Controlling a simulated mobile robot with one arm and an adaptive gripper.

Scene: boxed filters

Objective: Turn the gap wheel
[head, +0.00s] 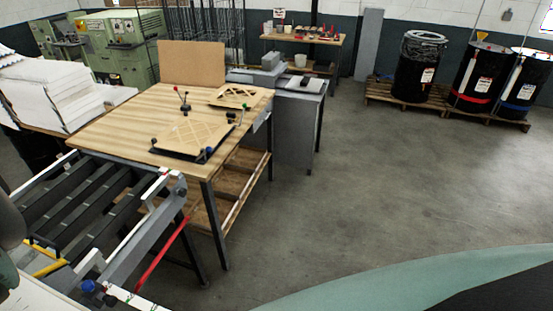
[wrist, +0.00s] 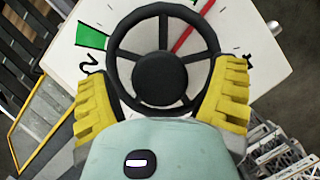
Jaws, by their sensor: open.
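The gap wheel (wrist: 163,79) is a black wheel with a round hub and several spokes, filling the middle of the wrist view. Behind it is a white dial plate (wrist: 110,20) with a green mark on the left, a red pointer (wrist: 184,38) up and to the right of the hub, and black figures. My gripper (wrist: 164,95) is open, with one yellow ridged finger on each side of the wheel's lower half. I cannot tell whether the fingers touch the rim. In the head view I cannot make out the wheel or my fingertips.
In the head view, a frame with dark bars (head: 85,205) and a red rod stands at lower left. A wooden table (head: 130,110) with frames on it is beyond it. White stacks (head: 45,90) are at left. Drums (head: 418,68) stand on pallets at back right. The floor (head: 380,170) at right is clear.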

